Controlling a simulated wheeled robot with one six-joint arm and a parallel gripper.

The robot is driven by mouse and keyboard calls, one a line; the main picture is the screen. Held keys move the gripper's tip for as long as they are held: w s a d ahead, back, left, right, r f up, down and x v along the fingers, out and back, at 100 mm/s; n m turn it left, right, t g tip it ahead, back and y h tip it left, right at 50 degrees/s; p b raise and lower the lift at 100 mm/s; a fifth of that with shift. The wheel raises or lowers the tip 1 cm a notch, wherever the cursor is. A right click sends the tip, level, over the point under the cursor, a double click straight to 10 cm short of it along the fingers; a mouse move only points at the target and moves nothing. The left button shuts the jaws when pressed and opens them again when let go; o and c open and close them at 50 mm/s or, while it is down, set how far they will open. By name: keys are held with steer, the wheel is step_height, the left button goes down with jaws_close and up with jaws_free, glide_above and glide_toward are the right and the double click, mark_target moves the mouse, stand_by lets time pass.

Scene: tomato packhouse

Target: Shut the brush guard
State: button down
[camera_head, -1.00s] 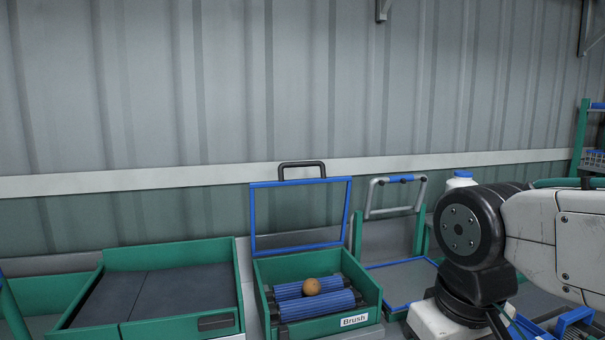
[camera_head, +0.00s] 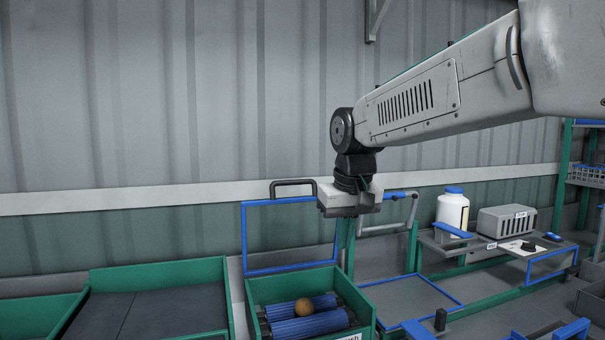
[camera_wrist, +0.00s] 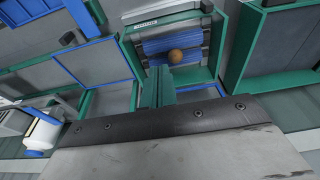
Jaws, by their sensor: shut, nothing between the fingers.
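The brush guard (camera_head: 288,203) is a blue rectangular frame with a black handle (camera_head: 293,183) on its top edge. It stands raised at the back of the green brush box (camera_head: 365,312), so the box is open above. Blue brush rollers (camera_head: 310,324) lie inside with a round brown item (camera_head: 304,307) on them; they also show in the wrist view (camera_wrist: 160,45). My gripper (camera_head: 347,211) is shut and empty, just right of the guard's upper right corner, which it partly hides. I cannot tell whether it touches the frame.
A green tray with dark panels (camera_head: 165,310) stands left of the box. To the right are a grey handled frame (camera_head: 385,229), a blue-edged panel (camera_head: 410,298), a white bottle (camera_head: 453,211) and a grey vented box (camera_head: 505,222). The wall behind is corrugated. Space above the box is clear.

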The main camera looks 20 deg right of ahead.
steer(key=w+r+t, duration=0.1)
steer(key=w+r, duration=0.3)
steer(key=w, duration=0.5)
steer(key=w+r+t, duration=0.2)
steer(key=w+r, duration=0.2)
steer(key=w, duration=0.4)
steer(key=w+r+t, duration=0.3)
steer(key=w+r, duration=0.4)
steer(key=r, duration=0.3)
steer(key=f, duration=0.3)
steer(key=w+f, duration=0.1)
steer(key=f, duration=0.2)
steer(key=w+f, duration=0.1)
steer(key=f, duration=0.2)
steer(key=shift+w+a+f, duration=0.15)
steer(key=shift+f, duration=0.05)
